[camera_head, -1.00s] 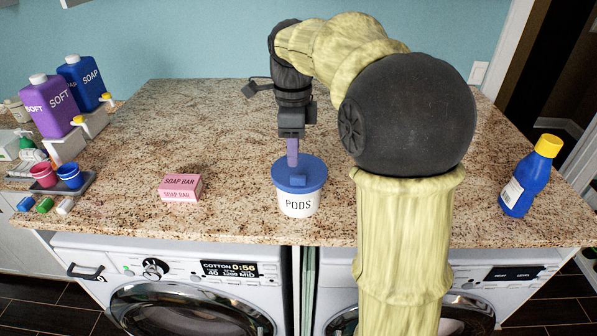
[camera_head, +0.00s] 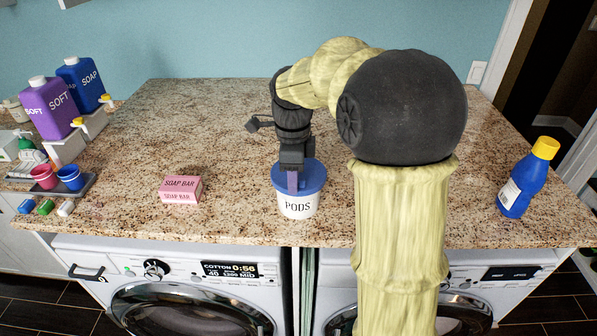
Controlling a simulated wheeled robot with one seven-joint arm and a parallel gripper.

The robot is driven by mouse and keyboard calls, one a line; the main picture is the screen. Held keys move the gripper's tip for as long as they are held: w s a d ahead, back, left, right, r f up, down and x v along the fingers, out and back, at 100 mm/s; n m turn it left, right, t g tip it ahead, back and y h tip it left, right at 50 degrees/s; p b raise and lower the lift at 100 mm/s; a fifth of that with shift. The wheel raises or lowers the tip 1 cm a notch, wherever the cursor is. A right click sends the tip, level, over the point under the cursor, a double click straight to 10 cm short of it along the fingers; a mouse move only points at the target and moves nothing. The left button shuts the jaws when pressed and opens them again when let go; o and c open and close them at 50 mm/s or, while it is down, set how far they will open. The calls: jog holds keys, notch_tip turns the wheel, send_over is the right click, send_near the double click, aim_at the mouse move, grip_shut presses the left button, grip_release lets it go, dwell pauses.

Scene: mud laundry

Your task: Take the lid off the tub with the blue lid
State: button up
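A white tub (camera_head: 298,207) marked PODS stands upright on the granite counter, near the front edge at the middle. Its blue lid (camera_head: 315,175) sits on top of it. A block-shaped knob on the lid showed earlier and is now hidden behind my gripper's finger. My gripper (camera_head: 293,184) points straight down over the lid, with its purple finger in front of the knob's place. Only one finger shows, so I cannot tell whether it is open or closed on the knob.
A pink soap bar box (camera_head: 180,189) lies left of the tub. A blue bottle with a yellow cap (camera_head: 527,180) stands at right. A tray (camera_head: 88,186) with cups and several bottles are at far left. The counter (camera_head: 215,130) behind is clear.

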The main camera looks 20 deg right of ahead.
jog(key=shift+c, duration=0.2)
dwell(0.3)
grip_shut()
jog(key=shift+r, duration=0.1)
notch_tip(320, 180, up, 10)
jog(key=b, duration=0.1)
dwell(0.4)
dwell(0.4)
